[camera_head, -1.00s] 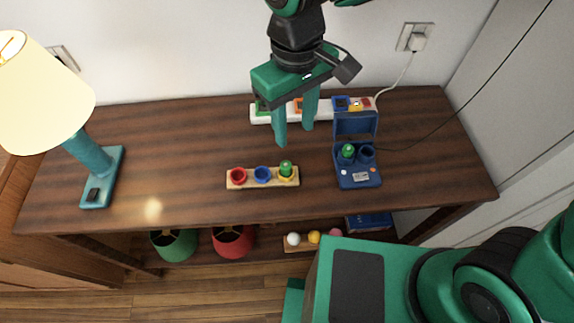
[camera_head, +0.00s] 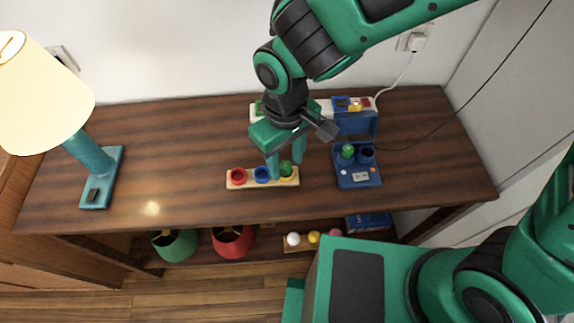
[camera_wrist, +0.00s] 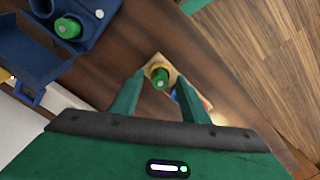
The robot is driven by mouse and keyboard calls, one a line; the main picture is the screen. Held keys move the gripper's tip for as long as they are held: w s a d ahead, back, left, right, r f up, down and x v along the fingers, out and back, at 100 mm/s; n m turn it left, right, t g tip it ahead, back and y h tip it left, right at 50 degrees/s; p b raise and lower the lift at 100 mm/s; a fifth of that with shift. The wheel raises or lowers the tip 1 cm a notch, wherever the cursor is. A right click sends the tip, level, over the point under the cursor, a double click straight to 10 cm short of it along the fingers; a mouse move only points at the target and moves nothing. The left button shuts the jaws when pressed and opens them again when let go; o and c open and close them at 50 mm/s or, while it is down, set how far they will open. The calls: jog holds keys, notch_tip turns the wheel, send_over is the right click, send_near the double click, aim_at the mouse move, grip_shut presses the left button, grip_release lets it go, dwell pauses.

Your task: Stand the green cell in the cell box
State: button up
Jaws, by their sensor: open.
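A green cell (camera_head: 286,168) stands upright in the yellow ring at the right end of a wooden holder (camera_head: 243,184). The wrist view also shows this cell (camera_wrist: 160,77). My gripper (camera_head: 286,171) is open, pointing down over the holder's right end. Its fingertips appear on either side of the cell, apart from it; their exact height beside it is unclear. The blue cell box (camera_head: 345,182) stands open to the right. Another green cell (camera_head: 348,151) is in its left socket; its right socket (camera_head: 366,155) looks empty.
The holder's red ring (camera_head: 238,175) and blue ring (camera_head: 262,174) look empty. A white power strip (camera_head: 325,106) lies at the back. A lamp (camera_head: 95,165) stands at the left. A cable runs right from near the box. The table between lamp and holder is clear.

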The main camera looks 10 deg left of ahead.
jog(key=shift+f, duration=0.35)
jog(key=shift+c, duration=0.6)
grip_shut()
jog(key=shift+r, duration=0.1)
